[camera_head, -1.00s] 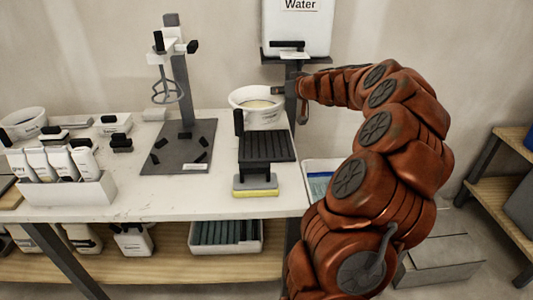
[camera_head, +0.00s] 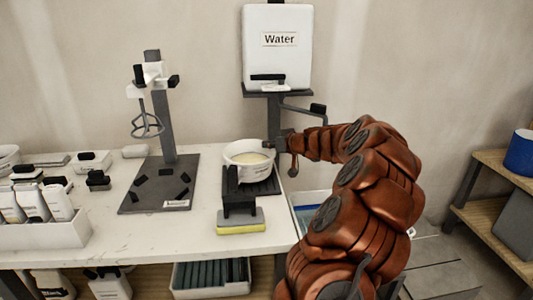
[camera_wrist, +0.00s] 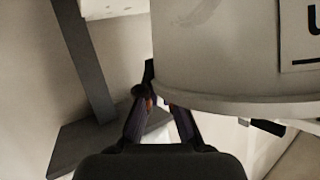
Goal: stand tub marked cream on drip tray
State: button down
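A white round tub (camera_head: 246,172) with pale yellow contents is upright over the rear of the dark ribbed drip tray (camera_head: 268,185). I cannot tell whether it touches the tray. My gripper (camera_head: 279,145) is at the tub's right rim and shut on it. In the wrist view the tub's wall (camera_wrist: 215,50) and rim fill the upper right, with my gripper's fingers (camera_wrist: 158,108) against the rim. A label there shows only part of one dark letter. The tub hides the tray's far part.
A dark upright stands at the tray's front, behind a yellow-based sponge block (camera_head: 240,222). A stand with a whisk (camera_head: 147,125) is to the left. A water container (camera_head: 279,65) on a post rises behind. Pouches and small boxes crowd the left. The front centre of the table (camera_head: 160,235) is clear.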

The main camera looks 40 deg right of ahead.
jog(key=shift+a+f, duration=0.1)
jog(key=shift+f, duration=1.1)
jog(key=shift+f, duration=0.15)
jog(key=c, duration=1.3)
grip_release()
jog(key=v, duration=1.2)
